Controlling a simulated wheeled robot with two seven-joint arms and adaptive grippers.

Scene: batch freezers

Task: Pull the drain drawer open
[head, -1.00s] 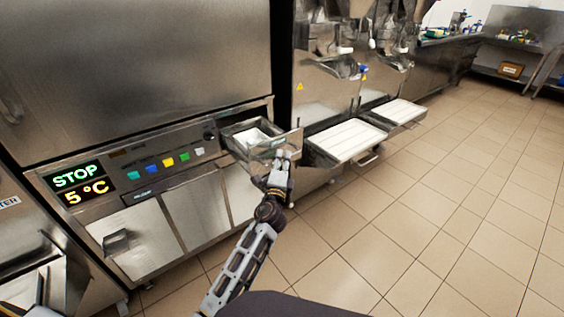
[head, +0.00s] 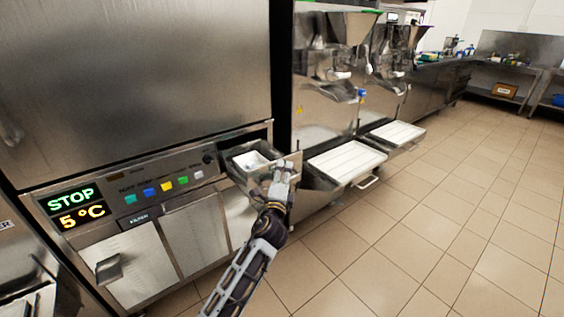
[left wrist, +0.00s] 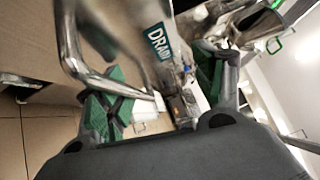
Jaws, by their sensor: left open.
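The drain drawer (head: 236,166) stands pulled out of the steel machine, right of the control panel, with a white container (head: 250,159) in it. My left gripper (head: 284,168) is at the drawer's front and hides part of it. In the left wrist view, my left gripper's green-padded fingers (left wrist: 160,88) are spread apart. The bent chrome handle (left wrist: 70,45) runs by the left finger. A teal label reading "DRAI" (left wrist: 158,41) shows between the fingers, partly cut off. I cannot tell whether the handle touches a finger. My right gripper is not in view.
The panel display (head: 75,208) reads STOP and 5 °C. Trays with white tops (head: 346,160) (head: 398,133) jut out from the neighbouring machines to the right. Tiled floor (head: 440,220) is clear at the right and front.

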